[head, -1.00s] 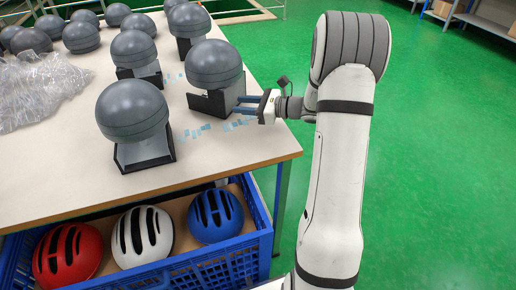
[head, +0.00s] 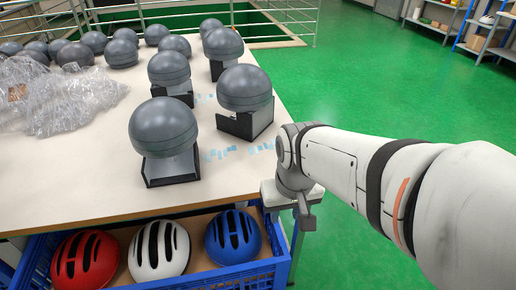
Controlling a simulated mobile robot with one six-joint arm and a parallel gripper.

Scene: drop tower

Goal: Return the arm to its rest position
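My arm (head: 345,165) reaches in from the right edge and ends beside the right edge of the table (head: 95,195). My gripper (head: 289,194) is at the table's front right corner, partly hidden by my wrist.
More domes on stands, such as the front one (head: 164,130), and several loose domes cover the table. Crumpled clear plastic (head: 60,95) lies at left. A blue crate (head: 245,276) holds red, white and blue helmets below the front edge. Green floor (head: 360,95) is open at right.

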